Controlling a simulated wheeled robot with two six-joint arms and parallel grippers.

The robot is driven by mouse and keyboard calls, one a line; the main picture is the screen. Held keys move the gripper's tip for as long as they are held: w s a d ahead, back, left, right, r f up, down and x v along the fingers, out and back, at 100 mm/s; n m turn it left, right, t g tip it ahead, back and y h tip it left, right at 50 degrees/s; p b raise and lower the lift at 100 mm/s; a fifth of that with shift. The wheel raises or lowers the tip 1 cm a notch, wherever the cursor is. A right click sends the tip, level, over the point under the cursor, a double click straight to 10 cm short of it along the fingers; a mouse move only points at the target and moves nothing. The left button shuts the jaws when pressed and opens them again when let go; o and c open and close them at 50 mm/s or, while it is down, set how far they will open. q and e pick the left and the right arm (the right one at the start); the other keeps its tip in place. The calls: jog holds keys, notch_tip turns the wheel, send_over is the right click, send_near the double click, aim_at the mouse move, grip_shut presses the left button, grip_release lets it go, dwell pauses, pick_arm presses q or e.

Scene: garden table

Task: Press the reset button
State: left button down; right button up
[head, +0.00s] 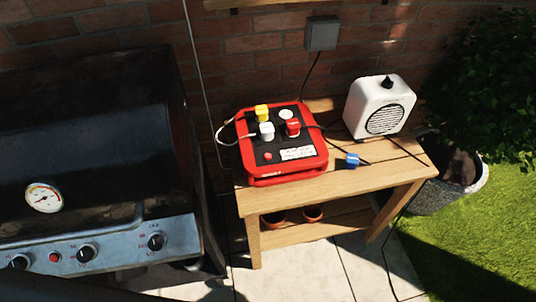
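A red-framed power box (318,165) with a black top sits on the wooden table. A small round red button (268,156) is on the front left of its top, left of a white label (297,153) too small to read; it looks like the reset button. A yellow plug (262,113), a white plug (267,131) and a red plug (293,127) stand in its top. A round white socket cover or empty socket (286,114) is at the back. Neither gripper shows in the head view.
A blue plug (352,160) lies on the wooden table (345,183), right of the box. A white appliance (380,105) with a round grille stands at the back right. A barbecue (95,150) fills the left. Cables run to a wall box (321,33).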

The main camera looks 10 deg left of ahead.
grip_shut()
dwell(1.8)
